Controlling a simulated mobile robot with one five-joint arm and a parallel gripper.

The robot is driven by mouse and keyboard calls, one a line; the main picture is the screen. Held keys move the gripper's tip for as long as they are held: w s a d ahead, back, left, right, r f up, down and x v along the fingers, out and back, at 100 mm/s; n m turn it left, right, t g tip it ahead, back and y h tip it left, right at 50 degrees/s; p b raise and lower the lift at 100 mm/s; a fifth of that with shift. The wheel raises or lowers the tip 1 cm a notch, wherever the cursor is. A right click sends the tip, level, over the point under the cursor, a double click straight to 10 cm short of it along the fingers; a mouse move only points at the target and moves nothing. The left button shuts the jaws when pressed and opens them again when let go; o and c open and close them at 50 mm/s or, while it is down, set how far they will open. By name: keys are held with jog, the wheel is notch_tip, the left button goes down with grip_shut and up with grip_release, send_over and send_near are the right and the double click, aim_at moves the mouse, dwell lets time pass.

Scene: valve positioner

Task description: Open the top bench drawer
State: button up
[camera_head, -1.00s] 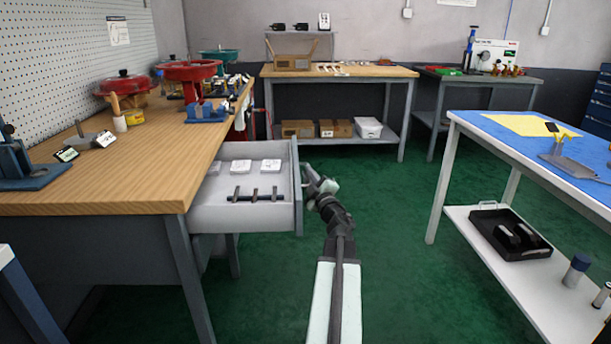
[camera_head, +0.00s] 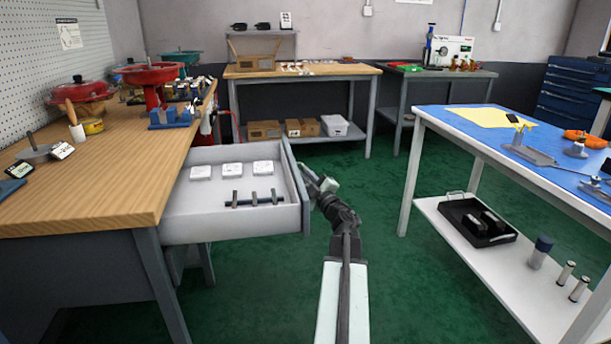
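The top bench drawer (camera_head: 235,221) is a light grey box standing well out from under the wooden-topped bench (camera_head: 110,190) at the left. Its darker front panel (camera_head: 296,190) faces right. Inside lie three white packets (camera_head: 232,170) and a dark rod-like part with several short uprights (camera_head: 255,199). My gripper (camera_head: 312,179) is at the outer face of the drawer front, close to it or touching. The drawer handle cannot be made out, and the fingertips are too small and partly hidden to tell whether they grip anything.
A blue-topped table (camera_head: 465,127) with a lower shelf stands at the right, a black tray (camera_head: 458,207) on that shelf. A wooden-topped bench (camera_head: 330,71) stands at the back. Green floor (camera_head: 375,190) is clear between the drawer and the blue-topped table.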

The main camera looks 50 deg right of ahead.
jog(key=shift+o, duration=0.7)
jog(key=shift+w+a, duration=0.1)
jog(key=shift+a, duration=0.05)
jog(key=b+v, duration=0.1)
jog(key=v, duration=0.6)
jog(key=shift+s+f+b, duration=0.15)
jog(key=shift+s+b, duration=0.15)
jog(key=shift+s, duration=0.1)
jog(key=shift+s+a, duration=0.1)
jog(key=shift+a, duration=0.05)
